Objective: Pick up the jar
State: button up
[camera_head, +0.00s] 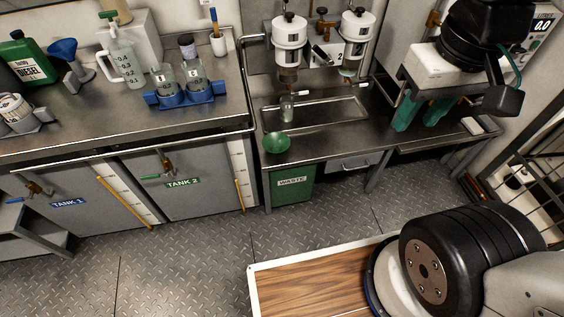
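A small clear glass jar (287,107) stands upright in the shallow metal tray under the two white dispensers. Two larger clear jars, marked 1 (161,80) and 2 (194,77), stand side by side in a blue holder (186,95) on the left bench. The picture does not tell which one the task means. My gripper (421,112), a pale block with two teal fingers, points down in front of the right part of the middle bench. Its fingers are apart with nothing seen between them. It is clear of all the jars, well to their right.
White dispensers (290,42) hang above the metal tray (336,114). A green bowl (277,143) sits at the bench's front edge, over a green waste bin (292,187). A measuring jug (125,64) and a diesel can (24,60) stand on the left bench. The floor (190,255) is open.

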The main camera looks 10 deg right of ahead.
aim_at(287, 103)
jog(key=z, duration=0.05)
jog(key=k, duration=0.45)
jog(key=u, duration=1.05)
jog(key=i, duration=1.7)
jog(key=z, duration=0.5)
